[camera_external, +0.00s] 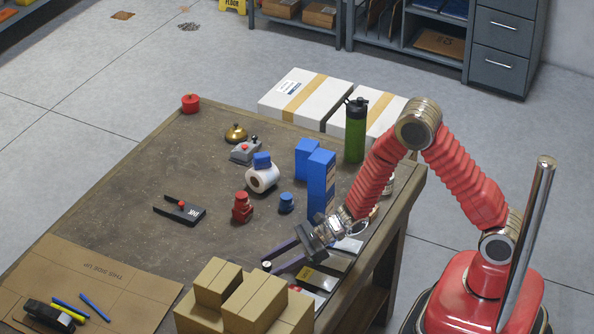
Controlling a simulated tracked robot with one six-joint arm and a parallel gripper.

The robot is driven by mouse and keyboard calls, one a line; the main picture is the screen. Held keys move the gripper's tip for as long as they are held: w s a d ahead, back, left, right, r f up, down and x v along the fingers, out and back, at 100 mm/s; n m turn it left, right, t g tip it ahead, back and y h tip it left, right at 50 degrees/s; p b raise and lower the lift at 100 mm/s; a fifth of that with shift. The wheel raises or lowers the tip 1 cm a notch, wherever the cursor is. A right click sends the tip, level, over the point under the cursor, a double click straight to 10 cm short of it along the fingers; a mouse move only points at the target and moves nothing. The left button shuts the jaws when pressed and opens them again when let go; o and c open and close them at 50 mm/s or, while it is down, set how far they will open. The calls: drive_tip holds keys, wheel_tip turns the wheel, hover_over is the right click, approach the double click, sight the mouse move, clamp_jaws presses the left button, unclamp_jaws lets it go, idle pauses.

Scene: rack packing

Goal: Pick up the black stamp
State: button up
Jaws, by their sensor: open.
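A small dark thing with a pale round top (267,266) stands near the table's front edge; it may be the black stamp, but it is too small to be sure. My gripper (272,262) reaches in from the right, low over the table. Its two long dark fingers are spread apart, with the small dark thing by their tips. I cannot tell whether either finger touches it. A red stamp-like piece (242,208) and a smaller blue one (286,203) stand farther back.
Cardboard boxes (255,300) are stacked close in front of my gripper. Tall blue boxes (321,185) and a green bottle (356,130) stand behind it. A tape roll (262,177) and a bell (236,134) stand farther back. The table's left middle is mostly clear.

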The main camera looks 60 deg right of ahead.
sight(267, 264)
drive_tip(key=shift+x, duration=1.35)
drive_tip(key=shift+c, duration=0.5)
clamp_jaws()
drive_tip(key=shift+r, duration=5)
